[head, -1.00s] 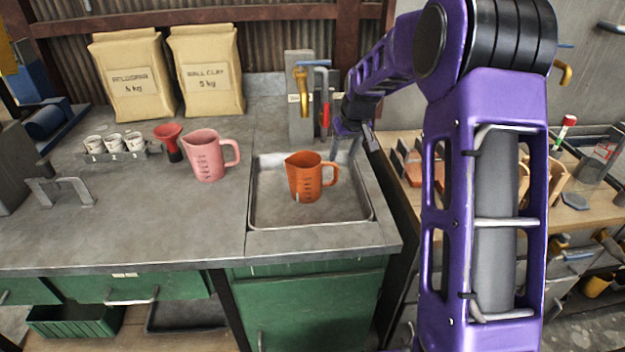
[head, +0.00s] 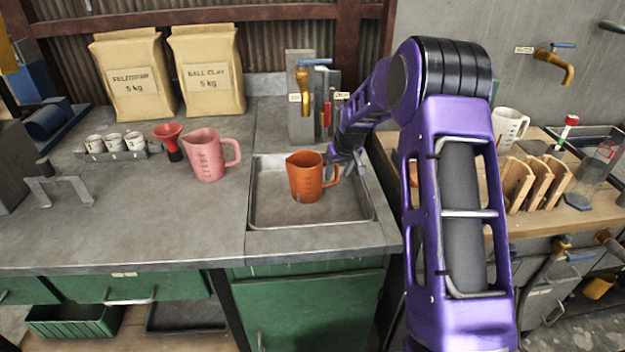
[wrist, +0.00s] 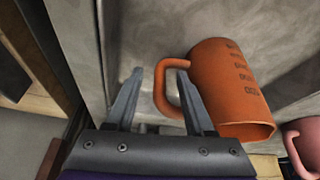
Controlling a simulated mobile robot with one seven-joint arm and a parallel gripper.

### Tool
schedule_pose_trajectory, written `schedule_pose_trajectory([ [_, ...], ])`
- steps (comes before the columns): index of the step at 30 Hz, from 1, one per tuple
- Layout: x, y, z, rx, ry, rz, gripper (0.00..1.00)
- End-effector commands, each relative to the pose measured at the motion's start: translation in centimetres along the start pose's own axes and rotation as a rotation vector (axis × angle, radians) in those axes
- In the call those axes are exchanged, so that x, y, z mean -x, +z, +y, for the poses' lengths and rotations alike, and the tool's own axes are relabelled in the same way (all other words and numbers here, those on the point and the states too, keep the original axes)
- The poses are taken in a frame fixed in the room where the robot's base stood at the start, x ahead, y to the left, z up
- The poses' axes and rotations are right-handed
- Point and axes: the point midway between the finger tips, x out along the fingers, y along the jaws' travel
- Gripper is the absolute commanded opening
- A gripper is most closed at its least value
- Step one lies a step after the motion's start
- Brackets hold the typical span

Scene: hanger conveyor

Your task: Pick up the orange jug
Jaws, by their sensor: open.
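The orange jug (head: 305,178) stands upright in the sink basin, its handle toward the right, where my gripper is. In the wrist view the orange jug (wrist: 225,88) is right of centre, with dark markings on its side. My gripper (head: 345,163) is at the right side of the basin, close to the handle. In the wrist view my gripper (wrist: 160,78) is open, and its right finger appears at or inside the handle loop while its left finger is outside. I cannot tell whether a finger touches the handle.
A pink jug (head: 207,155) stands on the counter left of the sink (head: 262,218). A brass tap (head: 302,88) rises behind the basin. A red funnel (head: 168,136) and a rack of small cups (head: 115,146) are farther left. The front counter is clear.

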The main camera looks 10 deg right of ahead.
Motion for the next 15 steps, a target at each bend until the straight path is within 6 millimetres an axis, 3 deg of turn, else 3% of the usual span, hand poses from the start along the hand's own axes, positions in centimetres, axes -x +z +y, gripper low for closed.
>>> schedule_pose_trajectory([
  [2, 0.02, 0.0, -0.01, 0.0, 0.0, 0.0, 0.52],
  [10, 0.03, 0.01, -0.02, 0.0, 0.0, 0.0, 0.03],
  [15, 0.04, 0.01, -0.03, 0.0, -0.001, 0.0, 0.0],
])
